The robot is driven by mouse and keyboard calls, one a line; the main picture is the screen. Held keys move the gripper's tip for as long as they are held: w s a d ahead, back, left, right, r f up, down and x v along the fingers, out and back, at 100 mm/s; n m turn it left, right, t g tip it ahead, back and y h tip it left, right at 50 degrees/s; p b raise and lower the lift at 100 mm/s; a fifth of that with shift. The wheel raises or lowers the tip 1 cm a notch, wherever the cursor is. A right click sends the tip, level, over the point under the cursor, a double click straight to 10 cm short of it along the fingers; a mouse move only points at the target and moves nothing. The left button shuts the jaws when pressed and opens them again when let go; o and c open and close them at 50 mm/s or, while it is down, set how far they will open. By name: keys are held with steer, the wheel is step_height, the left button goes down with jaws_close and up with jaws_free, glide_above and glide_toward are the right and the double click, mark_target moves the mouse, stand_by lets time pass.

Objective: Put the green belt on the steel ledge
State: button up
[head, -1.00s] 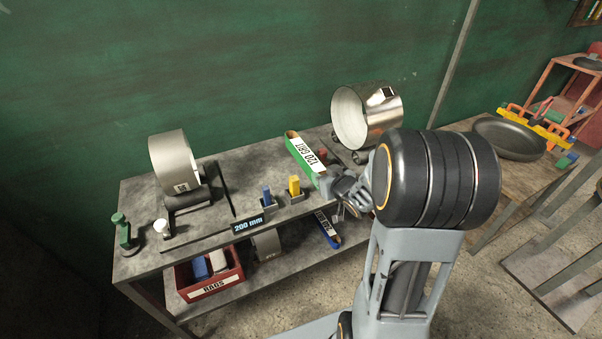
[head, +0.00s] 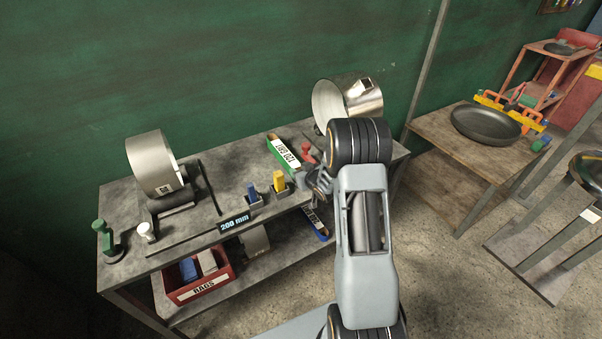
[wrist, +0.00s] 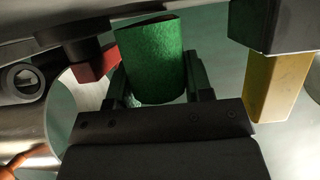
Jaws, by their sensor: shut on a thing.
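The green belt (head: 285,153), with a white "120 GRIT" label, is over the back of the grey bench in the head view, between the yellow block and the large steel drum. My gripper (head: 309,177) is shut on its near end. In the wrist view the green belt (wrist: 153,62) stands between the two dark fingers of my gripper (wrist: 157,92). I cannot tell whether the belt touches the bench. My arm hides part of the bench's right end. I cannot tell which surface is the steel ledge.
A steel drum (head: 350,97) and a red piece (head: 307,153) are close to the belt. Yellow (head: 279,181) and blue (head: 252,192) blocks stand left of my gripper. A blue belt (head: 317,223) and a rag box (head: 198,285) are on the lower shelf.

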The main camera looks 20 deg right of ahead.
steer(key=shift+f, duration=0.4)
steer(key=shift+f, duration=0.15)
steer(key=o, duration=1)
steer(key=shift+o, duration=0.2)
